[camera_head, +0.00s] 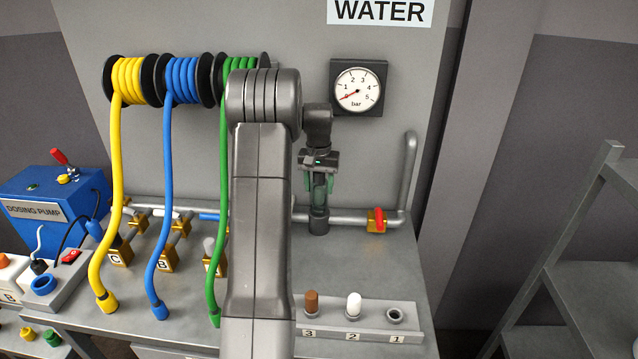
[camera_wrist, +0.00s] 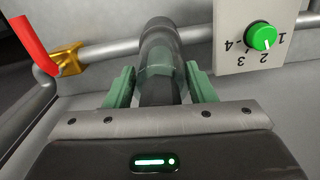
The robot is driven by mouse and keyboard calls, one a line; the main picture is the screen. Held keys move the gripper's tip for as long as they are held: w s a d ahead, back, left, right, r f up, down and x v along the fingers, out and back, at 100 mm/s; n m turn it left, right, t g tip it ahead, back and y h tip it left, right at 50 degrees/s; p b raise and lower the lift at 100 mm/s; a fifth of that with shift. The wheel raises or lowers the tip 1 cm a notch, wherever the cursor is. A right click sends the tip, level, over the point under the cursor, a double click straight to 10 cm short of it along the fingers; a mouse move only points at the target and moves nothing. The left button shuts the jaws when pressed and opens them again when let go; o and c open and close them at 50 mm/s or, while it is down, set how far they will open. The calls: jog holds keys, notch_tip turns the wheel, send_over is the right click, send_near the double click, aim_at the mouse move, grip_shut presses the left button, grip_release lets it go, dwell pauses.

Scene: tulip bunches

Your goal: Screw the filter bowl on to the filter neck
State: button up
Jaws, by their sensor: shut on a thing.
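My gripper (camera_head: 319,192) is above the pipe at the back of the bench and points down, its green fingers shut on the filter bowl. The bowl (camera_wrist: 158,62) is a greenish, see-through cylinder with a dark part inside, held between the two fingers in the wrist view. The filter neck (camera_head: 319,226) is a dark grey round fitting in the pipe line, directly below the gripper in the head view. The bowl is roughly upright and in line with the neck. Its lower end appears to meet the neck, but I cannot tell whether the threads are engaged.
A red-handled brass valve (camera_head: 377,220) is right of the neck on the pipe. A numbered holder (camera_head: 375,336) has brown and white cartridges and an empty-looking socket 1. A green dial (camera_wrist: 262,36) is near the bowl. Yellow, blue and green hoses (camera_head: 220,160) hang at left.

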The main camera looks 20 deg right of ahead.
jog(key=m, duration=0.3)
jog(key=shift+m+p, duration=0.3)
jog(key=shift+p, duration=0.1)
jog(key=shift+m, duration=0.8)
jog(key=m, duration=0.2)
jog(key=shift+m+p, duration=0.3)
jog(key=shift+w+m, duration=0.1)
jog(key=shift+m, duration=1.2)
